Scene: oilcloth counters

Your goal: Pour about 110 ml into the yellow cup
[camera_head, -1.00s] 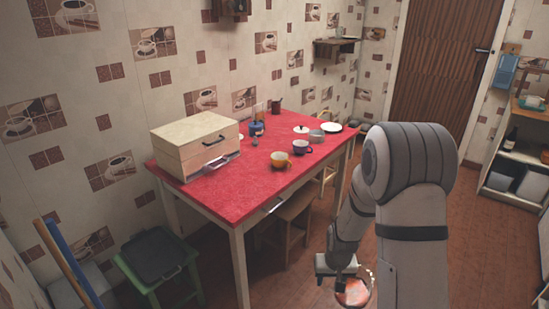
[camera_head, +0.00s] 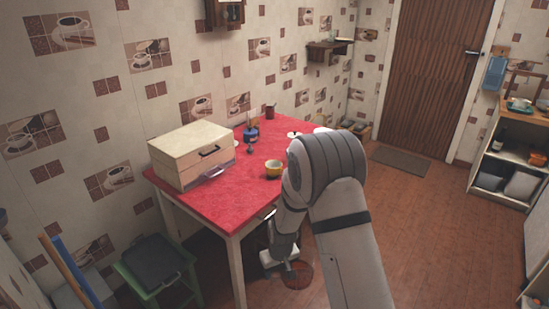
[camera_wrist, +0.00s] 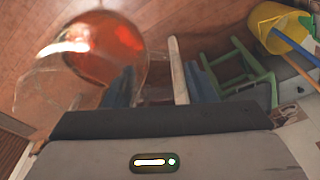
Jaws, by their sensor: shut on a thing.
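My gripper (camera_head: 279,257) is low in front of the table, below the tabletop and well apart from the cup. It is shut on a clear glass jug (camera_head: 298,274). In the wrist view the glass jug (camera_wrist: 50,85) holds red-orange liquid and shows at upper left, beyond my gripper (camera_wrist: 160,88). The exact grip point on the jug is not clear. The yellow cup is not identifiable in the wrist view.
A wooden box (camera_head: 190,155) stands on the table's left end. A blue pot (camera_head: 250,134) and a brown mug (camera_head: 270,111) stand farther back. My arm hides the table's right part. A green stool (camera_head: 155,262) stands at left.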

